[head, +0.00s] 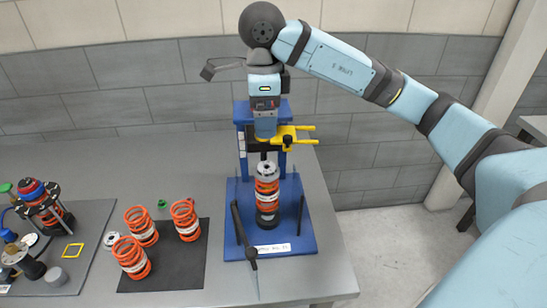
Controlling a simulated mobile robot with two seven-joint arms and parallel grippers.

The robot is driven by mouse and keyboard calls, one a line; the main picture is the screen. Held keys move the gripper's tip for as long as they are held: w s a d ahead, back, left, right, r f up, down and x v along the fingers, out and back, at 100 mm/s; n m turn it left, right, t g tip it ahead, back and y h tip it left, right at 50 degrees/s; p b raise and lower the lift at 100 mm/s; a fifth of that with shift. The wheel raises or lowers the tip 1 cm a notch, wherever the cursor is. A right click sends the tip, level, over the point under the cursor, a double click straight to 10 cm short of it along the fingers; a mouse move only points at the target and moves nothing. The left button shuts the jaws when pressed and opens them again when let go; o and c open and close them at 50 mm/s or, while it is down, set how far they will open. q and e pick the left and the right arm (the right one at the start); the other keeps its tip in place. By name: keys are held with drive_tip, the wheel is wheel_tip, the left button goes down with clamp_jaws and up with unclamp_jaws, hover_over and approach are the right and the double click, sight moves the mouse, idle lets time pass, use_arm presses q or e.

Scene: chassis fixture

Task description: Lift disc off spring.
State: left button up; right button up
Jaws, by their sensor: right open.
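A grey metal disc (266,167) with a dark centre sits on top of an orange spring (267,188). The spring stands upright in the blue fixture (285,245) and has a pale band around its middle and a black lower part. My right gripper (265,149) points down from above, just over the disc. It is open, and a small gap seems to lie between it and the disc. Its fingertips are small and dark here, so contact is hard to judge. My left gripper is not in view.
A yellow forked part (292,134) sticks out beside my right gripper. Black levers (242,235) flank the spring. Several orange springs (142,226) stand around a black mat (182,262) to the left. A grey tray (80,277) of parts lies far left. The back of the table is clear.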

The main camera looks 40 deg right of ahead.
hover_over(266, 166)
wheel_tip(266, 166, down, 8)
drive_tip(key=shift+r, duration=0.2)
drive_tip(key=shift+s+f+p, duration=0.1)
drive_tip(key=shift+f+p, duration=0.65)
drive_tip(key=shift+f, duration=2.2)
drive_tip(key=c, duration=1.1)
drive_tip(key=shift+o, duration=0.2)
drive_tip(key=shift+r, duration=0.1)
wheel_tip(266, 166, up, 20)
